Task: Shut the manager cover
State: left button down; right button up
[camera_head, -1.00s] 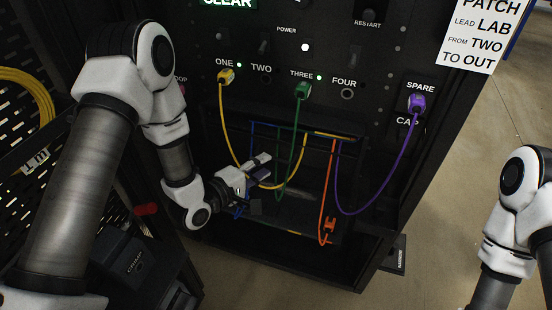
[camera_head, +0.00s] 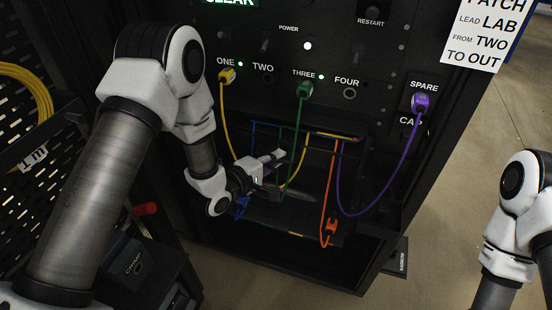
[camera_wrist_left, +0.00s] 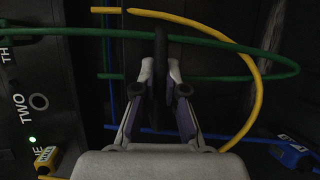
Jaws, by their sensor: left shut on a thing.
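The cable manager is the dark recess low on the rack front, with cables running through it. The manager cover (camera_head: 285,214) looks like the dark panel at the recess; its outline is hard to make out in the shade. My left gripper (camera_head: 275,160) is at the left part of the recess, among the cables. In the left wrist view its fingers (camera_wrist_left: 160,78) are closed on a dark upright bar (camera_wrist_left: 161,50), which seems to be part of the cover. My right gripper is out of view; only part of that arm shows at the right edge.
A yellow cable (camera_head: 223,115), green cable (camera_head: 299,120), purple cable (camera_head: 404,158) and orange cable (camera_head: 331,190) hang around the recess. Green and yellow cables (camera_wrist_left: 255,105) pass close to the left fingers. A perforated panel stands at left. Floor is clear at right.

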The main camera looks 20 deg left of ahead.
pick_arm(q)
notch_tip(320, 180, up, 7)
jog(key=p, duration=0.3)
jog(key=shift+f+p, duration=0.2)
jog(key=shift+p, duration=0.1)
jog(key=shift+f, duration=0.2)
jog(key=c, duration=1.2)
grip_release()
jog(key=shift+f, duration=0.1)
jog(key=v, duration=1.2)
